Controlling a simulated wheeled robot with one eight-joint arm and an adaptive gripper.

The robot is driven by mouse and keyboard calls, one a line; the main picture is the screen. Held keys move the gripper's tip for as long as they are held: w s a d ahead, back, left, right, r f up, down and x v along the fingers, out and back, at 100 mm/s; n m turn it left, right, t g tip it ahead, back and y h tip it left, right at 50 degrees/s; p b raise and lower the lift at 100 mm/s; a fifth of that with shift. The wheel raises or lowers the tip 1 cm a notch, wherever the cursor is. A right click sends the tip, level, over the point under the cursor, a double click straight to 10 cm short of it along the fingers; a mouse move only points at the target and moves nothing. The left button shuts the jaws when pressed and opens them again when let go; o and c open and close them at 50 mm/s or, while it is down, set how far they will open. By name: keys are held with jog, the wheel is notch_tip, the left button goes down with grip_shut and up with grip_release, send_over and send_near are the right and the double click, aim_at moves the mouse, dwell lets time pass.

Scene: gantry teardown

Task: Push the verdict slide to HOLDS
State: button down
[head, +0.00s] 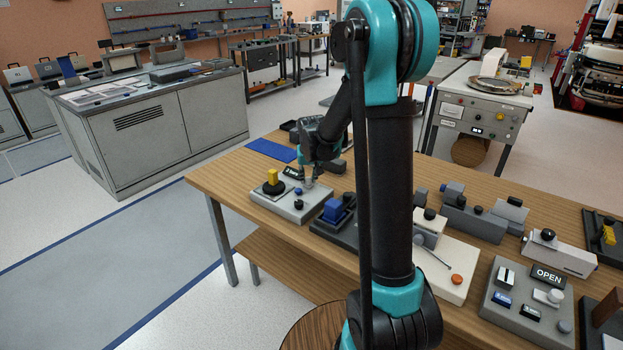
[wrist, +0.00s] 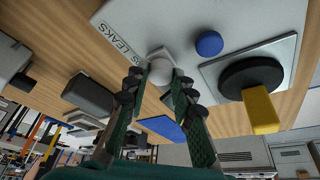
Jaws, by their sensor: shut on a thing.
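My gripper (wrist: 158,80) is shut on the knob. In the head view my gripper (head: 309,183) is down at the right rear part of the same panel (head: 292,214). The slide itself is too small to make out there.
A yellow handle (wrist: 261,110) on a black disc and a blue button (wrist: 209,43) are on the panel, close to my gripper. A blue block (head: 334,209) on a dark base stands to the right. A blue mat (head: 270,150) lies behind on the wooden bench.

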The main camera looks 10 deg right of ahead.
jog(key=shift+w+a, duration=0.1)
jog(key=shift+w, duration=0.05)
jog(key=c, duration=1.3)
grip_release()
jog(key=shift+o, duration=0.2)
jog(key=v, duration=1.2)
jog(key=shift+s, duration=0.2)
